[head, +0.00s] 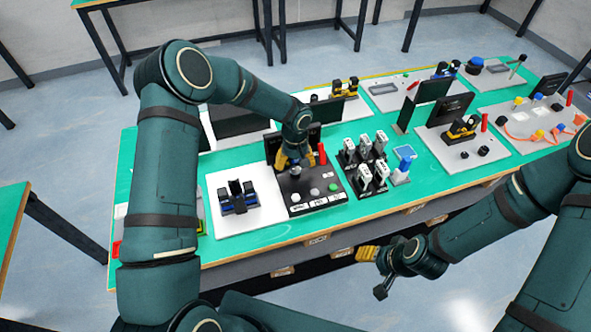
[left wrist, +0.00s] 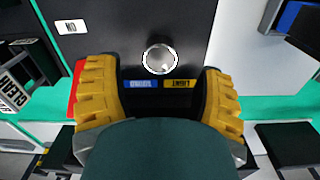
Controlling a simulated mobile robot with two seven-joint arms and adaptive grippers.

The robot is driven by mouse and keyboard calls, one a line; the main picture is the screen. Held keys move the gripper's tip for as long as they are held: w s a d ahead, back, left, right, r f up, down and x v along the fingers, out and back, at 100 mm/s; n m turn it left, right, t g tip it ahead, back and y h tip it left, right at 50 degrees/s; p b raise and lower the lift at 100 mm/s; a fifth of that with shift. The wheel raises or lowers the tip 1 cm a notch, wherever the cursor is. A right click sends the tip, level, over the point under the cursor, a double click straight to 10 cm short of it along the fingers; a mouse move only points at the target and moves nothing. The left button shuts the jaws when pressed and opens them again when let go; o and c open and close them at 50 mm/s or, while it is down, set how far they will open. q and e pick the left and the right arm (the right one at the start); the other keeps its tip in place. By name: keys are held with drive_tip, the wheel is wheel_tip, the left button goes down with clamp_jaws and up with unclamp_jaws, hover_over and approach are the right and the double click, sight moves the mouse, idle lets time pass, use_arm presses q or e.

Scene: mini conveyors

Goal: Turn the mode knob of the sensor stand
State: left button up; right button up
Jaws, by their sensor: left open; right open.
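The sensor stand (head: 335,205) is a dark panel with buttons and white labels at the table's near edge. My left gripper (head: 294,162) is over its left part, pointing down. In the left wrist view, the round silver mode knob (left wrist: 159,59) sits on the dark panel (left wrist: 185,20), between and slightly beyond my open yellow fingers (left wrist: 157,75). No contact with the knob shows. Blue and yellow labels lie between the fingers. In the head view the fingers partly cover the knob. My right gripper (head: 373,272) is open and empty, in front of the table's edge.
A white board with a blue-black device (head: 238,198) lies left of the stand. A black rack with several white-topped modules (head: 366,160) stands close on the right. A red cylinder (head: 322,153) is just beside the left gripper. Dark screens stand behind.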

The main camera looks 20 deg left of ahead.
sight(296, 170)
use_arm(q)
drive_tip(key=shift+f, duration=1.8)
clamp_jaws()
